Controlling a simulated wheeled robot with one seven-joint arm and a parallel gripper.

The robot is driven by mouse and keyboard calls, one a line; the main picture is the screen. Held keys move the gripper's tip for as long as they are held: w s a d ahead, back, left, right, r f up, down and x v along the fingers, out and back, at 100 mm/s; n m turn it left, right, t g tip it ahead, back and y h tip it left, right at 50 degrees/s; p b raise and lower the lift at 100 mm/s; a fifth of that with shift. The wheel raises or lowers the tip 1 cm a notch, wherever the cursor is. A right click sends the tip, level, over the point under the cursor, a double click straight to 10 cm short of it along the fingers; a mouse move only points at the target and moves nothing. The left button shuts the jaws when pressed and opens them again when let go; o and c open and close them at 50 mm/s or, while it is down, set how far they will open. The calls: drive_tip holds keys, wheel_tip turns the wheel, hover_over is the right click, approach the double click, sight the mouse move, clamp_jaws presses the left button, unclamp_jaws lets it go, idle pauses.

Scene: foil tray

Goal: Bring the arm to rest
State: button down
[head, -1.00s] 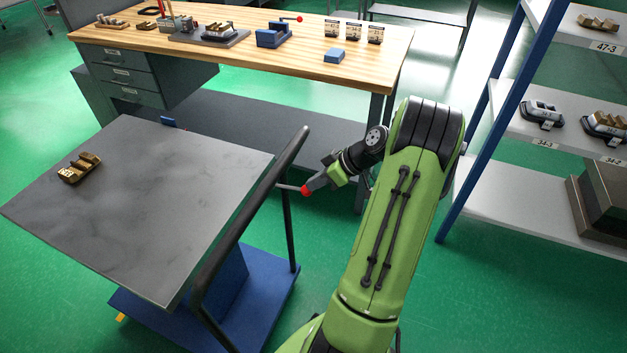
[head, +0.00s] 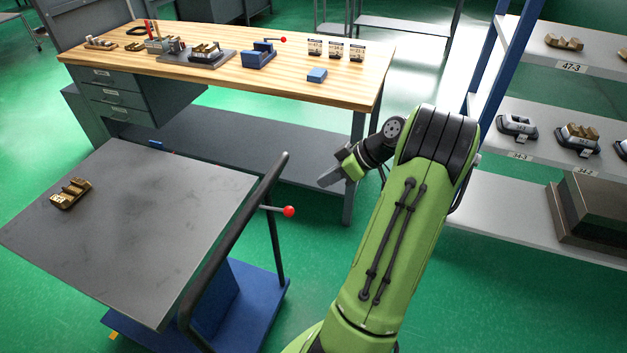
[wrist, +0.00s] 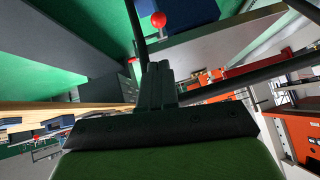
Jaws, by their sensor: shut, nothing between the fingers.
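My gripper (head: 330,178) is in the head view, to the right of the grey cart's handle and in front of the wooden workbench. It is shut with nothing held. In the wrist view its closed fingers (wrist: 158,85) point up the picture, with the red ball knob (wrist: 158,20) beyond them. In the head view that red knob (head: 288,211) sits on a short lever at the cart's handle, below and left of my gripper and apart from it. My arm is bent, with its green link rising from the bottom of the view.
The grey cart top (head: 130,230) carries a brass-coloured block (head: 70,193). The wooden workbench (head: 220,75) stands behind, with a blue vise-like fixture (head: 259,54) and several small parts. The shelf unit (head: 500,215) is close on the right. Green floor shows between cart and bench.

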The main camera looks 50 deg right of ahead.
drive_tip(key=shift+r, duration=0.1)
drive_tip(key=w+a+r+g, duration=0.1)
drive_tip(key=a+r, duration=0.2)
drive_tip(key=a, duration=0.3)
drive_tip(key=w+a+r+g+h+p, duration=0.1)
drive_tip(key=w+a+r, duration=0.1)
drive_tip(key=a+r, duration=0.2)
drive_tip(key=w+a+r+g+h+p, duration=0.1)
drive_tip(key=a+r, duration=0.3)
drive_tip(key=a, duration=0.5)
drive_tip(key=shift+w+a, duration=0.1)
drive_tip(key=shift+w, duration=0.4)
drive_tip(key=s+a+r+m+t+h+p, duration=0.1)
drive_tip(key=s+a+r, duration=0.4)
drive_tip(key=s+a, duration=0.8)
drive_tip(key=shift+s+m+h+p, duration=0.6)
drive_tip(key=shift+s+m+p, duration=0.3)
drive_tip(key=shift+s+m, duration=0.25)
drive_tip(key=shift+a, duration=0.1)
